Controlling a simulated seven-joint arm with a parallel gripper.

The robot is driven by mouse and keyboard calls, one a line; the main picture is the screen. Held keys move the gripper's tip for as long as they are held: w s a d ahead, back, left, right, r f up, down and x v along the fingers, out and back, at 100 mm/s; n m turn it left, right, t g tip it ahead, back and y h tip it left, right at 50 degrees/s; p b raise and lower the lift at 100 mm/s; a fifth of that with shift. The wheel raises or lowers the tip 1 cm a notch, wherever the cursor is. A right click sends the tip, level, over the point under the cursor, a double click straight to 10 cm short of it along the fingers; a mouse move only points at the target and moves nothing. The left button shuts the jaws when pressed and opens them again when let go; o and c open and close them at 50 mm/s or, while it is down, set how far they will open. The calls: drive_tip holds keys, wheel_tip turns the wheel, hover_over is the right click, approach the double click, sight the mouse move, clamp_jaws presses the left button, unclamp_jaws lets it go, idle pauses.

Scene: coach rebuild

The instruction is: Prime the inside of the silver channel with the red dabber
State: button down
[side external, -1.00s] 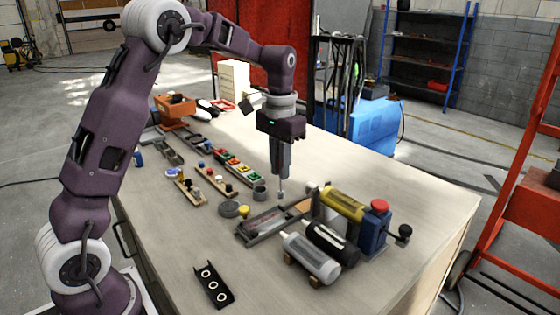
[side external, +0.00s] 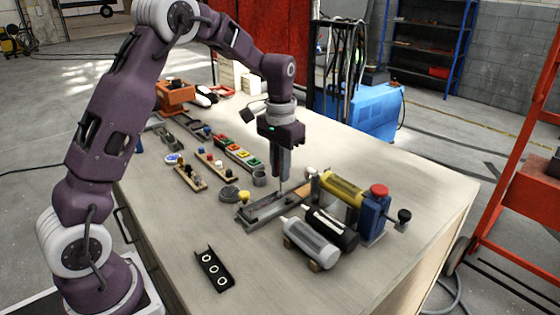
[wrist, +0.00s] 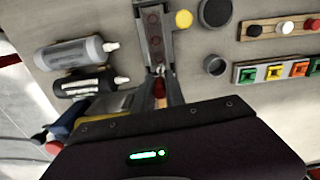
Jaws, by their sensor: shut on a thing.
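My gripper (wrist: 160,98) is shut on the red dabber, whose red handle (wrist: 159,88) shows between the fingers in the wrist view. In the side view my gripper (side external: 282,172) points straight down, with the dabber's thin stem (side external: 281,186) below it. The silver channel (side external: 262,210) lies on the bench in a grey holder. The stem's tip is at or just above the channel's far end; I cannot tell whether it touches. In the wrist view the channel (wrist: 145,22) runs away from the fingers, with several reddish round marks along its inside floor.
A grey bottle (side external: 310,243), a black bottle (side external: 331,230) and a yellow cartridge (side external: 342,190) lie close to the channel's right. A grey cup (side external: 259,178), a dark disc (side external: 228,194) and a yellow knob (side external: 243,196) stand left. A black three-ring bracket (side external: 213,270) lies in front, with clear bench around.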

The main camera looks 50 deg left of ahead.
drive_tip(key=shift+s, duration=4.7)
wheel_tip(320, 180, up, 8)
drive_tip(key=shift+w+r, duration=0.1)
